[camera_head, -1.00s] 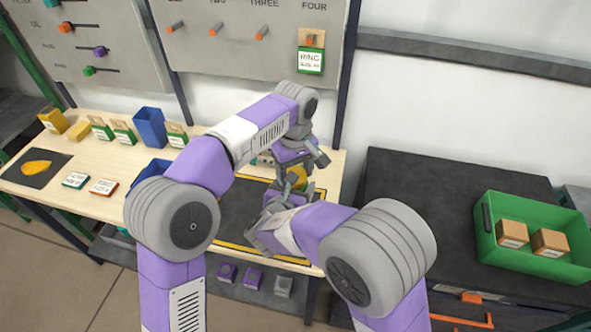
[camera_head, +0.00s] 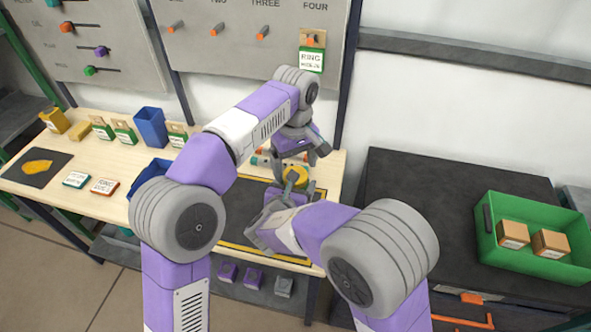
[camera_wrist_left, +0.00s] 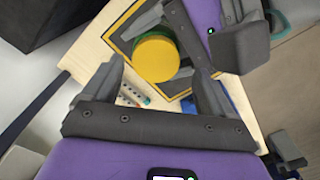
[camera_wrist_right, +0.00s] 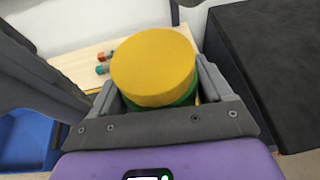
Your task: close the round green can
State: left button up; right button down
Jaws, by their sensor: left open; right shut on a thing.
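The round green can (camera_wrist_right: 183,100) has a round yellow lid (camera_wrist_right: 153,66) on top. A strip of green shows below the lid in the right wrist view; I cannot tell if the lid is fully seated. My right gripper (camera_head: 284,203) is shut on the can and holds it over the dark mat. My left gripper (camera_head: 300,160) is open and empty, above and behind the can. In the left wrist view the lid (camera_wrist_left: 157,58) lies beyond the open fingers, apart from them. The can is mostly hidden by my right gripper in the head view.
The yellow-edged dark mat (camera_head: 238,207) lies on the wooden bench (camera_head: 95,203). Blue bins (camera_head: 150,127) and labelled boxes stand to the left. A green crate (camera_head: 535,265) with brown boxes is on the dark cabinet at right. A pegboard (camera_head: 250,50) rises behind.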

pick_arm(q)
jog(key=shift+r, duration=0.45)
pick_arm(e)
jog(key=shift+d, duration=0.1)
pick_arm(q)
jog(key=shift+o, duration=0.2)
jog(key=shift+o, duration=0.7)
notch_tip(320, 180, up, 7)
jog(key=shift+r, duration=0.2)
